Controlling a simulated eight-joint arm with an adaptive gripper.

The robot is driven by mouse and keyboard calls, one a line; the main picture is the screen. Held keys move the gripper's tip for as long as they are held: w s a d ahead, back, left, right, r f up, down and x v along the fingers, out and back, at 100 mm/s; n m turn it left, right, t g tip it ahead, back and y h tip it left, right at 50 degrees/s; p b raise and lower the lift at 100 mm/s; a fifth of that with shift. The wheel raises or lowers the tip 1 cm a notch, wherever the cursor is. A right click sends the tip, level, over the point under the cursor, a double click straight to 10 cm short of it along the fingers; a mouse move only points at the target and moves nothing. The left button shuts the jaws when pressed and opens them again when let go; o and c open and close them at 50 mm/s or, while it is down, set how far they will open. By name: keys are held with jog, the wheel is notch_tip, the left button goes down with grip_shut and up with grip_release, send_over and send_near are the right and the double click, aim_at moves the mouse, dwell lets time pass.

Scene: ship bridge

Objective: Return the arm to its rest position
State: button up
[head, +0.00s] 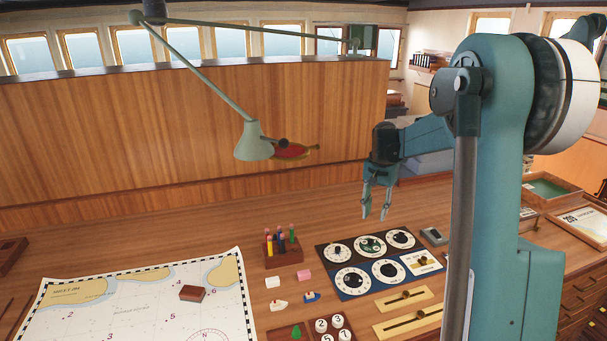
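My arm stands at the right in the head view, with its teal links raised over the wooden desk. My gripper (375,214) hangs from the arm's end, pointing down above the desk's back part, behind the dial panel. Its two fingers are apart, and nothing shows between them. It is clear of the desk objects.
A dial panel (379,290) lies below my gripper. A pen holder (283,258) stands left of it, near small blocks and model boats. A chart (130,312) covers the left. A lamp (255,142) hangs over the desk. Sliders (405,295) lie in front.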

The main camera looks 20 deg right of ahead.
jog(key=shift+a, duration=0.1)
jog(key=s+a+r+n+t+b, duration=0.1)
jog(key=s+a+r+n+t, duration=0.1)
jog(key=s+a+r, duration=0.5)
jog(key=s+a+r+n+t, duration=0.1)
jog(key=s+a+r+n, duration=0.2)
jog(key=s+a, duration=0.7)
jog(key=s+a+f+n+t+b, duration=0.1)
jog(key=s+a+f+n+t, duration=0.1)
jog(key=s+a, duration=0.5)
jog(key=s+a+f+n+t, duration=0.2)
jog(key=s+a+f, duration=0.2)
jog(key=s, duration=0.9)
jog(key=a, duration=0.2)
jog(key=shift+s+a+n+b, duration=0.35)
jog(key=shift+a+n, duration=0.05)
notch_tip(320, 180, down, 10)
jog(key=b, duration=1)
jog(key=shift+f+b, duration=0.2)
jog(key=shift+b, duration=0.1)
